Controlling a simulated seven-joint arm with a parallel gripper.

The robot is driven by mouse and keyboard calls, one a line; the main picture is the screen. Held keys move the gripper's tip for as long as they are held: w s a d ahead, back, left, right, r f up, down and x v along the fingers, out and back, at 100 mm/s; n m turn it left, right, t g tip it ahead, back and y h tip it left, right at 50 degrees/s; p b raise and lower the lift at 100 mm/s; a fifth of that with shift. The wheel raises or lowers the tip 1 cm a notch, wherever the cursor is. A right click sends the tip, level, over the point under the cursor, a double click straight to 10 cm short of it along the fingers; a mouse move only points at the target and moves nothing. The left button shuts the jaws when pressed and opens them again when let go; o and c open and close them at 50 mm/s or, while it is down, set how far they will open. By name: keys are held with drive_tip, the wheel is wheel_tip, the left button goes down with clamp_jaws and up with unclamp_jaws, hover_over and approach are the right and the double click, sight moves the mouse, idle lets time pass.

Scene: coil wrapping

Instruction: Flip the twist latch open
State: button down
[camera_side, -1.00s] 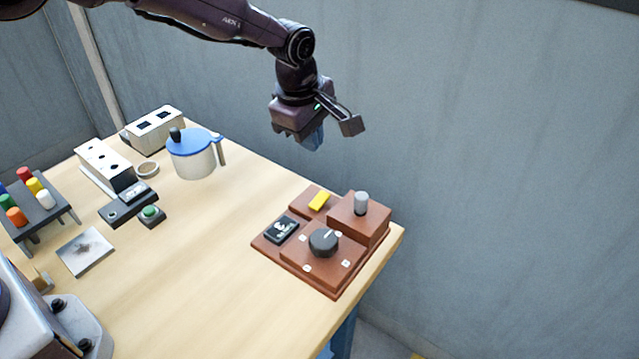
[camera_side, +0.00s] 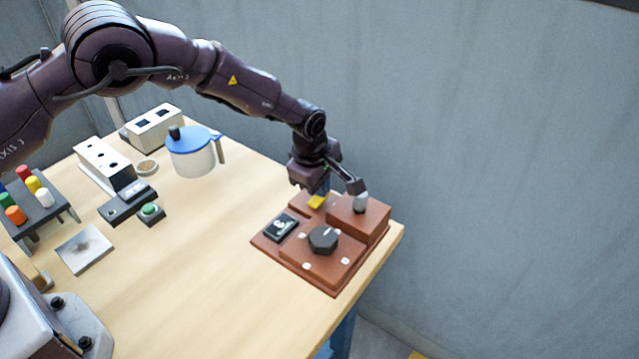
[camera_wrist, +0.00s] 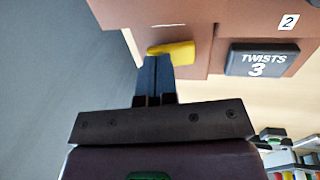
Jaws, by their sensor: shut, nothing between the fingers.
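The yellow twist latch (camera_side: 316,201) lies on the back left part of the brown wooden fixture (camera_side: 302,268). It also shows in the wrist view as a yellow bar (camera_wrist: 178,51), lying crosswise just beyond my fingertips. My gripper (camera_side: 322,190) is over the latch, with its blue fingers pointing down. In the wrist view my gripper (camera_wrist: 156,62) has its fingers shut together, with nothing between them. The tips are at or very close to the latch's edge; I cannot tell whether they touch.
On the fixture are a black knob (camera_side: 323,240), a grey peg (camera_side: 361,203) on a raised block and a dark "TWISTS 3" display (camera_wrist: 262,60). A blue-lidded jug (camera_side: 192,160) stands behind left. The table's middle (camera_side: 200,260) is clear.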

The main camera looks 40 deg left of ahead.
drive_tip(key=shift+f, duration=0.3)
drive_tip(key=shift+s+r, duration=0.1)
drive_tip(key=shift+s, duration=0.65)
drive_tip(key=shift+r, duration=0.5)
drive_tip(key=v, duration=1.3)
drive_tip(key=shift+s, duration=0.1)
